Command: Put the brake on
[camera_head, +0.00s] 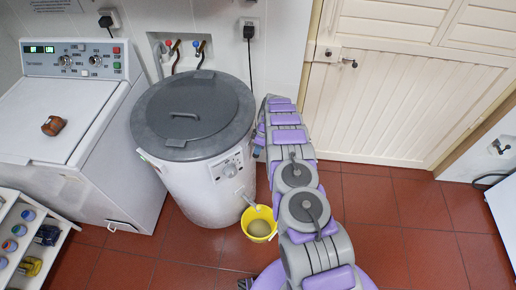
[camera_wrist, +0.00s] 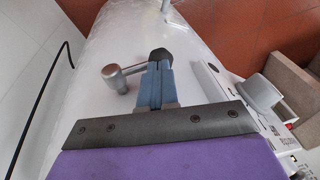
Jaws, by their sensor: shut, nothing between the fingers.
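A white drum-shaped machine (camera_head: 205,195) with a round dark grey lid (camera_head: 192,108) stands left of my arm. In the wrist view, its white side (camera_wrist: 95,55) fills much of the picture. A grey lever (camera_wrist: 116,77) with a short cylindrical grip stands out from that side and runs right to a dark knob or hub. It looks like the brake, but no label is readable. My gripper (camera_wrist: 155,70) is shut and empty, its blue-grey fingers just right of the grip, tips at the dark hub. I cannot tell whether they touch. In the head view, the lever is not visible.
A control panel (camera_head: 230,168) is on the drum's front, with a yellow bucket (camera_head: 259,224) on the red tiles below. A white washing machine (camera_head: 60,115) with a brown object on top stands left. A cream door (camera_head: 400,105) is behind; floor at right is clear.

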